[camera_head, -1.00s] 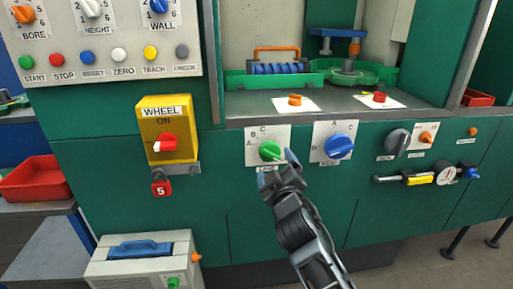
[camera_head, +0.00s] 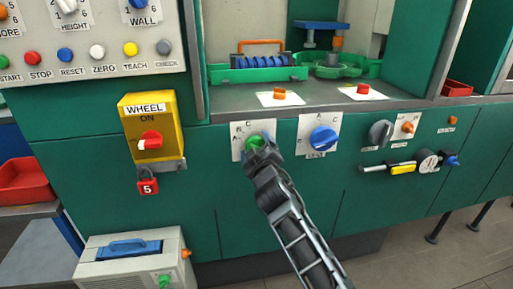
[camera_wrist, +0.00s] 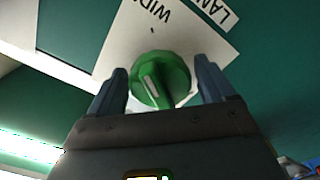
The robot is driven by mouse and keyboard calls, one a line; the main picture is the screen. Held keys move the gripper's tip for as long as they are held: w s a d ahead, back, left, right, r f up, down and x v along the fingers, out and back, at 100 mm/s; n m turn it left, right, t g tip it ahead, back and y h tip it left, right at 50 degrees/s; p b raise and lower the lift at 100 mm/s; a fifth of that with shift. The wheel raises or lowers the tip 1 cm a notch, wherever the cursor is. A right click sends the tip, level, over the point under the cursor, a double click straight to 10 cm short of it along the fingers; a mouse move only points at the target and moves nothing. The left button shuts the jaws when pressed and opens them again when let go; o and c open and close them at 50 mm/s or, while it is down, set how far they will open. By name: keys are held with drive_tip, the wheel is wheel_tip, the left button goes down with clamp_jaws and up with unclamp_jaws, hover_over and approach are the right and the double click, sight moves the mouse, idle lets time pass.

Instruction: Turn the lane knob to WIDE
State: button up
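The green lane knob (camera_head: 256,141) sits on a white plate on the green machine front. In the wrist view the knob (camera_wrist: 160,80) has a pale pointer mark, and its plate shows part of the word WIDE; a label beginning LAN is beside it. I cannot tell which position the pointer marks. My gripper (camera_head: 262,152) is at the knob and hides its lower part in the head view. In the wrist view my gripper (camera_wrist: 162,84) is open, one blue-grey finger on each side of the knob, with narrow gaps and no clear contact.
A blue knob (camera_head: 323,138) is on the plate just to the right. A yellow WHEEL switch (camera_head: 152,130) with a red padlock (camera_head: 147,184) is on the left. The grey ledge (camera_head: 320,104) juts above, and a grey box (camera_head: 100,262) stands below left.

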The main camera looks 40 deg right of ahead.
drive_tip(key=c, duration=0.8)
drive_tip(key=shift+o, duration=0.2)
drive_tip(key=shift+f+m+b, duration=0.2)
drive_tip(key=shift+m+b, duration=0.2)
drive_tip(key=shift+b, duration=0.2)
drive_tip(key=shift+r, duration=0.15)
drive_tip(key=o, duration=1)
drive_tip(key=v, duration=0.7)
drive_tip(key=shift+s+a+b, duration=0.25)
drive_tip(key=shift+s+b, duration=0.1)
drive_tip(key=shift+b, duration=0.05)
